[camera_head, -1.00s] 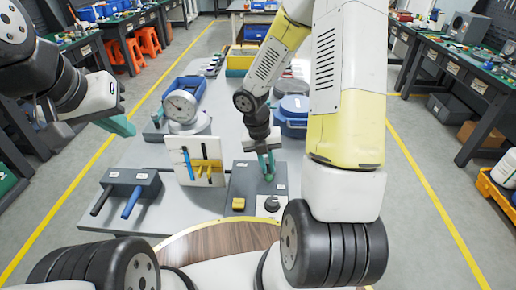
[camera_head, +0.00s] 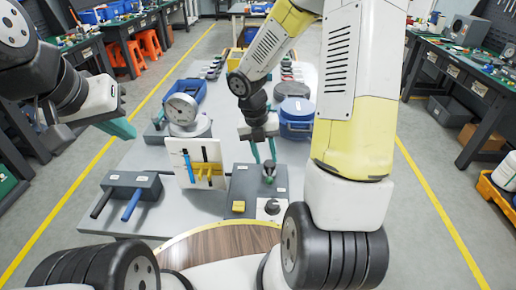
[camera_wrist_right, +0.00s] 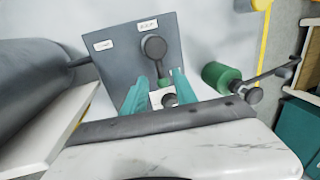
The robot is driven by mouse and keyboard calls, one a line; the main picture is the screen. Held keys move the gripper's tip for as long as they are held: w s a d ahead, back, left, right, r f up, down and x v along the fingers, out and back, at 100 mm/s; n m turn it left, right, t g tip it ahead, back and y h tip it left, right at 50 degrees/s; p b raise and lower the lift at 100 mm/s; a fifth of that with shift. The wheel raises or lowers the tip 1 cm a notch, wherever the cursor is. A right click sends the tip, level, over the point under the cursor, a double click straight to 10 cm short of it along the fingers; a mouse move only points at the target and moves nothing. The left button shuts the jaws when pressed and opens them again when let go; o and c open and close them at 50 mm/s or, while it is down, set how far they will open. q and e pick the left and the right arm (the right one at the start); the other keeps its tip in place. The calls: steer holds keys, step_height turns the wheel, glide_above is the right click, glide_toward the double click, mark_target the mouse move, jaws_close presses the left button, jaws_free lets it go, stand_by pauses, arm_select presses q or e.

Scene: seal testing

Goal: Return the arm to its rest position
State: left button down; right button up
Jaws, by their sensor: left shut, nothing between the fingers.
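My left gripper (camera_head: 120,128) is at the left of the head view, shut and empty, held in the air over the floor beside the table. My right gripper (camera_head: 263,152) is in the middle of the head view, with its teal fingers apart and empty. It hangs just above and behind the grey control box (camera_head: 243,187).
A blue round container (camera_head: 296,118) is right of my right gripper. Side workbenches line both sides.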

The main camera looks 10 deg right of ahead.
steer(key=shift+a+r, duration=0.25)
steer(key=shift+r, duration=0.95)
steer(key=s+r+m+t+y, duration=0.1)
steer(key=s+r+m+t, duration=0.1)
steer(key=s+r+m, duration=0.2)
steer(key=s+a+r+m+t+y, duration=0.1)
steer(key=s+r+m, duration=0.3)
steer(key=r+m, duration=0.5)
steer(key=s+r+m+t+y, duration=0.2)
steer(key=s+r+m, duration=0.3)
steer(key=m, duration=1.4)
step_height(320, 180, up, 3)
steer(key=shift+a+f+t, duration=0.2)
steer(key=shift+a+t, duration=0.05)
steer(key=shift+t, duration=0.65)
